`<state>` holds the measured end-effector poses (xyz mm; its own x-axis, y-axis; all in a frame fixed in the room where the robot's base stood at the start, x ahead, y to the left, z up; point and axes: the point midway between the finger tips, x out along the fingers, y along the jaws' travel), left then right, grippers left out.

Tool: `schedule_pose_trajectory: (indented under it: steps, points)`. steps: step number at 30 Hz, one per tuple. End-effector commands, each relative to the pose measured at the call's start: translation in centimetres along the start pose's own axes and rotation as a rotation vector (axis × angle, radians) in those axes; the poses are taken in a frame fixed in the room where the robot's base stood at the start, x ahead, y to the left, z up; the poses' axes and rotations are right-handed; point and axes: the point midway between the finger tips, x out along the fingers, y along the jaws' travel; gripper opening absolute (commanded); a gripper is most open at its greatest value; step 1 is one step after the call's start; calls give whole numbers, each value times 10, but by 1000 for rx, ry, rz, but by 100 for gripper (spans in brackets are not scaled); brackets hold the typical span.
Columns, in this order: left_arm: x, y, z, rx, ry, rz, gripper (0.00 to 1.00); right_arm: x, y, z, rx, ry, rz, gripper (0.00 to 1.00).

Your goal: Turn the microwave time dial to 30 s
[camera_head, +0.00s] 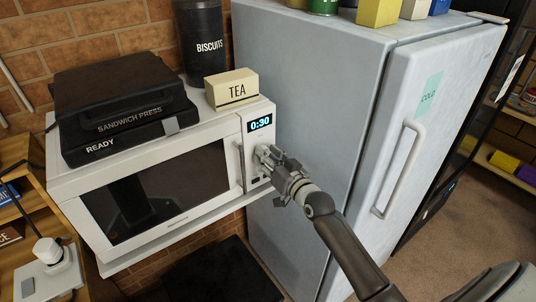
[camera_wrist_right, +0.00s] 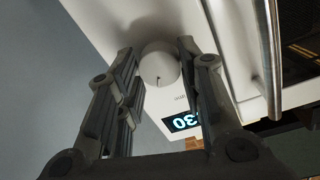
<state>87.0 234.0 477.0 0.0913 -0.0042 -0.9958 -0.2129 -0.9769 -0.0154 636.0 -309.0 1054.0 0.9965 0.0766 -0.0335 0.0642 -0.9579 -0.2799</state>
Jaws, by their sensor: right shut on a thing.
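The white microwave (camera_head: 80,205) stands on a shelf in the head view. Its display (camera_head: 260,123) reads 0:30. It also shows upside down in the wrist view (camera_wrist_right: 184,121). My right gripper (camera_head: 270,160) is at the control panel on the microwave's right side, below the display. In the wrist view its fingers (camera_wrist_right: 157,58) are on either side of the round white time dial (camera_wrist_right: 158,66), shut on it. A small dark mark shows on the dial's face. In the head view the gripper hides most of the dial. My left gripper is not in view.
A sandwich press (camera_head: 125,100) and a tea box (camera_head: 231,88) sit on the microwave, with a biscuits canister (camera_head: 203,45) behind. The door handle (camera_head: 240,160) is just left of the panel. A tall fridge (camera_head: 300,70) stands close on the right.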

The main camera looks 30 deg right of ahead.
Motion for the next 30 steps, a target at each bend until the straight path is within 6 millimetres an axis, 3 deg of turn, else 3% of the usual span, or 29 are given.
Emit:
schedule_pose_trajectory:
  steps: [17,18,22,30]
  points:
    - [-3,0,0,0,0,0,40,0,0,-1,44,0,-1,11]
    - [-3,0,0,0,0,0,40,0,0,-1,43,1,-1,37]
    - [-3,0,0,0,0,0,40,0,0,-1,43,0,-1,54]
    - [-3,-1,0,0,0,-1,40,0,0,-1,42,-1,-1,57]
